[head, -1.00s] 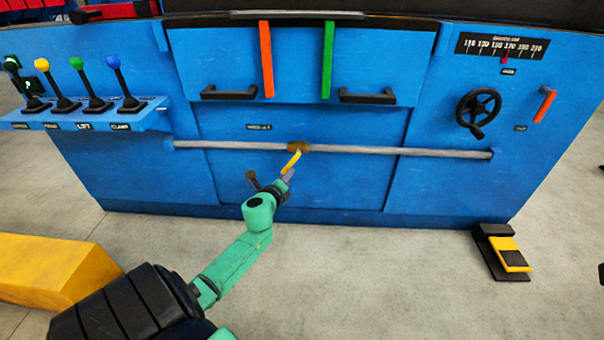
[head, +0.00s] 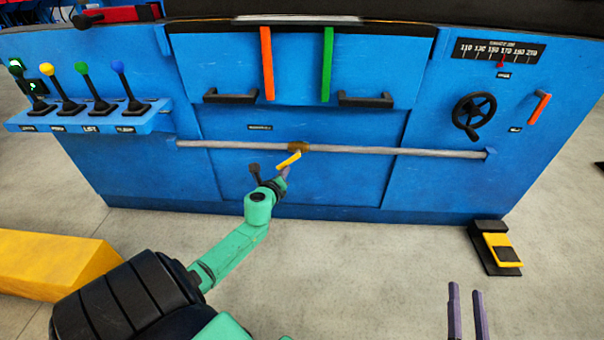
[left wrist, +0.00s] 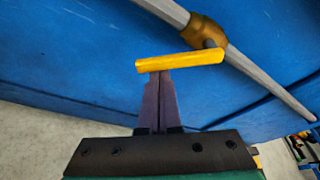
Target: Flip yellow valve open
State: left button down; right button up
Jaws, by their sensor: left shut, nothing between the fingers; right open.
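The yellow valve handle (head: 288,160) slants down and left from its brass valve body (head: 299,147) on the grey pipe (head: 380,151). In the left wrist view, the yellow handle (left wrist: 185,61) lies across the tips of my left gripper (left wrist: 160,76). My left gripper (head: 285,171) is shut with nothing between its fingers. My right gripper (head: 468,288) shows as two parted purple fingers at the lower right, open and away from the panel.
The blue panel (head: 290,185) carries a row of levers (head: 100,107) on the left, black drawer handles (head: 230,97), and a black handwheel (head: 474,115) on the right. A yellow pedal (head: 503,250) is on the floor. A yellow block (head: 55,262) is at the lower left.

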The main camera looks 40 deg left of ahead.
jog(key=s+f+g+h+p, duration=0.15)
jog(key=s+f+g, duration=0.45)
jog(key=s+f, duration=0.6)
pick_arm(q)
jog(key=shift+s+a+r+m+g+y+p, duration=0.2)
jog(key=shift+a+r+m+g+p, duration=0.1)
jog(key=shift+r+m+p, duration=0.3)
jog(key=shift+s+a+r+m+g+y+p, duration=0.2)
jog(key=shift+r+m+g+p, duration=0.15)
jog(key=shift+p, duration=0.4)
jog(key=shift+s+a+r+m+g+y+p, duration=0.1)
jog(key=shift+r+m+g+y+p, duration=0.15)
jog(key=shift+m+p, duration=0.65)
jog(key=shift+s+a+r+m+g+y+p, duration=0.15)
jog(key=shift+r+m+y+p, duration=0.2)
jog(key=shift+p, duration=1)
jog(key=shift+s+a+r+m+g+y+p, duration=0.15)
jog(key=shift+r+m+p, duration=0.35)
jog(key=shift+p, duration=0.65)
pick_arm(e)
jog(key=w+d+r+n+g+h, duration=0.1)
jog(key=d+r+g, duration=0.2)
jog(key=r, duration=0.4)
jog(key=shift+w+d+g, duration=0.25)
jog(key=shift+w+g, duration=0.1)
jog(key=shift+g, duration=0.45)
